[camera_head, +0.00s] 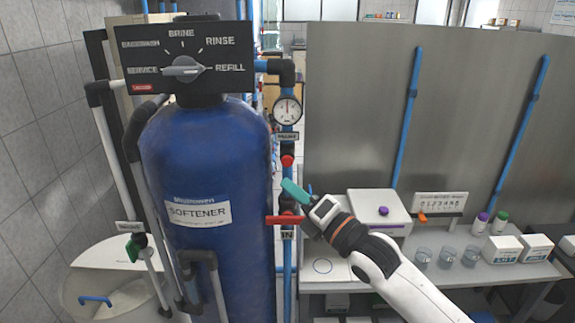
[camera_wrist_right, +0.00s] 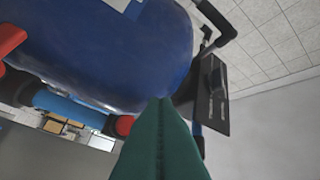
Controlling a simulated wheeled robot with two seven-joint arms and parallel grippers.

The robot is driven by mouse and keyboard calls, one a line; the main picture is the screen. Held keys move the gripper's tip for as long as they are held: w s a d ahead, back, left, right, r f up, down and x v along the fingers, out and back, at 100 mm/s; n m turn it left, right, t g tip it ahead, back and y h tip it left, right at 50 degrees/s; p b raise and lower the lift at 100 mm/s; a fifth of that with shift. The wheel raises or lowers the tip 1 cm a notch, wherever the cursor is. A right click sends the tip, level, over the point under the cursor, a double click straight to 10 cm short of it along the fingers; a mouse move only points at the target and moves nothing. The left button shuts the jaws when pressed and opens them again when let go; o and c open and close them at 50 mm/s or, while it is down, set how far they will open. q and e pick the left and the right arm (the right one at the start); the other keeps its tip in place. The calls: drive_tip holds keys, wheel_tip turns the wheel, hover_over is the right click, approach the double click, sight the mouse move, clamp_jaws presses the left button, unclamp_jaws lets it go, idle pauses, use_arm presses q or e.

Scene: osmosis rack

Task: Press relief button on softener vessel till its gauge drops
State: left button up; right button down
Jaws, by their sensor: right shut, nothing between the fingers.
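The blue softener vessel (camera_head: 205,155) stands upright at the left of the head view and fills the top of the right wrist view (camera_wrist_right: 100,45). Its round white gauge (camera_head: 287,110) is on the pipe right of it; the needle seems to point about straight up. A red relief button (camera_head: 287,160) sits below the gauge; a red round cap, likely the same button, shows in the wrist view (camera_wrist_right: 123,125). My right gripper (camera_head: 286,184) is shut and empty, its teal fingertips just below the button, apart from it in the picture. My left gripper is out of view.
A red valve handle (camera_head: 285,219) crosses the pipe just below my right fingers. The black control head (camera_head: 185,60) tops the vessel. A bench (camera_head: 325,270) with a white box (camera_head: 378,208), beakers and cartons stands at right, before a grey panel (camera_head: 480,130).

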sight(282, 161)
drive_tip(key=shift+w+b, duration=1.05)
drive_tip(key=shift+w, duration=1.95)
drive_tip(key=shift+w, duration=0.15)
drive_tip(key=shift+w, duration=0.3)
drive_tip(key=shift+w+b, duration=0.35)
drive_tip(key=shift+w, duration=0.15)
drive_tip(key=shift+s, duration=0.15)
idle(1.1)
drive_tip(key=shift+s, duration=0.8)
drive_tip(key=shift+s+p, duration=0.6)
drive_tip(key=shift+s, duration=1.9)
